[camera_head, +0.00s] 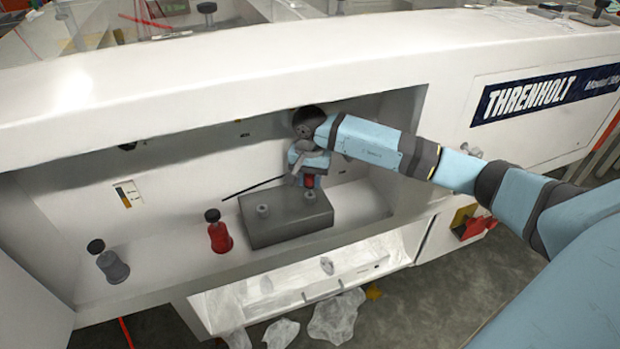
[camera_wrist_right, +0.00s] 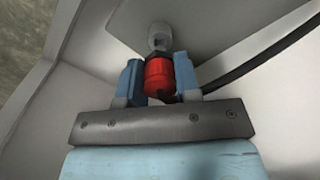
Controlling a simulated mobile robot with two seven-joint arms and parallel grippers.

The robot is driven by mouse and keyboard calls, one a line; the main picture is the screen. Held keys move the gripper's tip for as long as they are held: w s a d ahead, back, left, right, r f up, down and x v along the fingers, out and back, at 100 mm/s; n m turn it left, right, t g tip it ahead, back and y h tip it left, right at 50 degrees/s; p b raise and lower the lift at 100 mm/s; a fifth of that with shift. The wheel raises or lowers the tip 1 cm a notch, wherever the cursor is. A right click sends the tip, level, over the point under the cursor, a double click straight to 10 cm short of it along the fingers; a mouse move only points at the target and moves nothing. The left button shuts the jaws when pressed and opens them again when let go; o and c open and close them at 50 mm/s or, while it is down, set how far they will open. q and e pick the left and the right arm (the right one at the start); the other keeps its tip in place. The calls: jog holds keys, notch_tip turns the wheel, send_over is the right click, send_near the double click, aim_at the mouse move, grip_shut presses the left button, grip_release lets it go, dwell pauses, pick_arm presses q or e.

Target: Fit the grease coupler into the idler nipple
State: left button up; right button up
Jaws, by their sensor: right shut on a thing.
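My right gripper (camera_head: 307,176) is shut on a red coupler (camera_head: 309,182), with a black hose (camera_head: 250,188) running off to the left in the head view. In the right wrist view the red coupler (camera_wrist_right: 158,76) sits between the blue fingers of the gripper (camera_wrist_right: 158,88). A grey nipple (camera_wrist_right: 160,38) shows just beyond its end. In the head view the coupler is right above the right nipple (camera_head: 309,197) on the grey block (camera_head: 285,228); I cannot tell whether they touch. A second nipple (camera_head: 263,210) stands left of it. My left gripper is not in view.
The block sits in a white recess (camera_head: 165,190) under an overhanging edge. A red bottle-like fitting (camera_head: 219,238) and a grey one (camera_head: 113,268) stand left of the block.

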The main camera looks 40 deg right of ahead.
aim_at(310, 187)
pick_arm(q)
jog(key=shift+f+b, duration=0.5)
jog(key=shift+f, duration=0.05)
pick_arm(e)
jog(key=shift+f, duration=0.6)
pick_arm(q)
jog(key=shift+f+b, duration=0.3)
jog(key=shift+b, duration=0.5)
pick_arm(e)
jog(key=shift+f, duration=0.95)
jog(key=o, duration=1)
jog(key=shift+o, duration=0.2)
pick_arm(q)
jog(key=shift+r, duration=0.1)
